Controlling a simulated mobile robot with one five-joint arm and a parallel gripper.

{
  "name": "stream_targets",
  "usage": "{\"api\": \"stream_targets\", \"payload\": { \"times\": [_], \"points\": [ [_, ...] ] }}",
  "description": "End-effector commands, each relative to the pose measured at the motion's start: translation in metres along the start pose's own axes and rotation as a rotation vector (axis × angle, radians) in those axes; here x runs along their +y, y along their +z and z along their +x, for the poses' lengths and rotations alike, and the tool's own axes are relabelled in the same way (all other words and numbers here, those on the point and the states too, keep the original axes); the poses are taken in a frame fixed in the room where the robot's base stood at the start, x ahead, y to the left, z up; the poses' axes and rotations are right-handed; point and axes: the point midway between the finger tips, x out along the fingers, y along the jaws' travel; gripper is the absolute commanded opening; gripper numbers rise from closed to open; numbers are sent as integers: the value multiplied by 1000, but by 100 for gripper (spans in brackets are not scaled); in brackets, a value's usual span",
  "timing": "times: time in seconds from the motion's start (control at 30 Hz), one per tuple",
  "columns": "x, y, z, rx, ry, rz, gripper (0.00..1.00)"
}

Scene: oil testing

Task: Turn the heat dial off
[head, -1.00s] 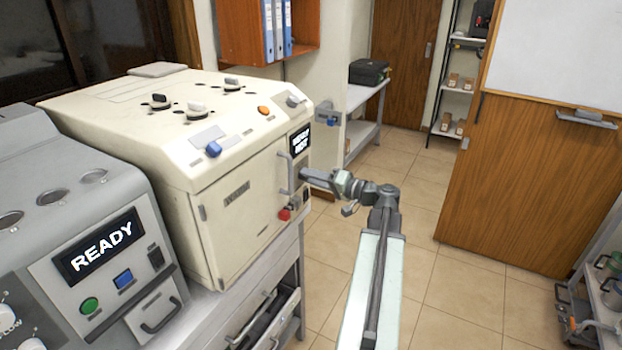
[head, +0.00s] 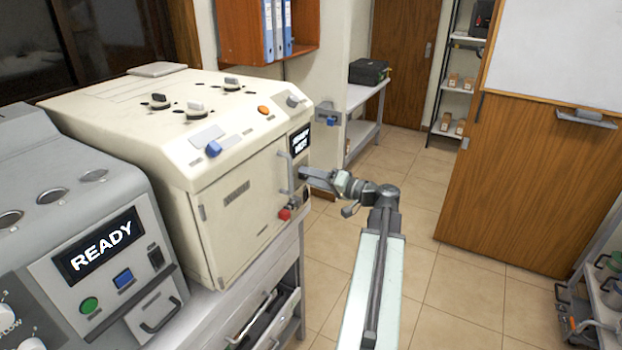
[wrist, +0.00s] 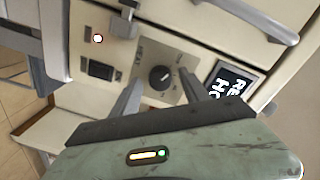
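The heat dial (wrist: 161,77) is a small round black knob with a pale pointer mark, on a grey plate with lettering in the wrist view. It is on the cream machine's front (head: 235,205). My gripper (wrist: 160,75) is open, with one finger on each side of the dial. I see no clear contact between the fingers and the knob, and cannot tell how deep they reach. In the head view my gripper (head: 306,174) is at the right end of the machine's front, and the dial is hidden behind it.
A display (wrist: 233,84) is close beside the right finger. A black rocker switch (wrist: 101,70) and a small lit button (wrist: 97,38) are to the left. A door handle (wrist: 250,20) sticks out above. A grey machine reading READY (head: 100,245) stands at left.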

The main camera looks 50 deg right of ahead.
Motion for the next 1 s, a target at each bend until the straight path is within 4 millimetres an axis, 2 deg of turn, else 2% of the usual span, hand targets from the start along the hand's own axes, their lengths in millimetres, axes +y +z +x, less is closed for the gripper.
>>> {"api": "stream_targets", "payload": {
  "times": [0.17,0.4,0.53,0.67,1.0],
  "points": [
    [0,-1,-10,3,1,1,53],
    [0,0,-57,2,1,0,53],
    [0,0,-74,1,1,0,53],
    [0,0,-80,0,0,0,53],
    [0,0,-79,0,0,0,53]
  ]
}}
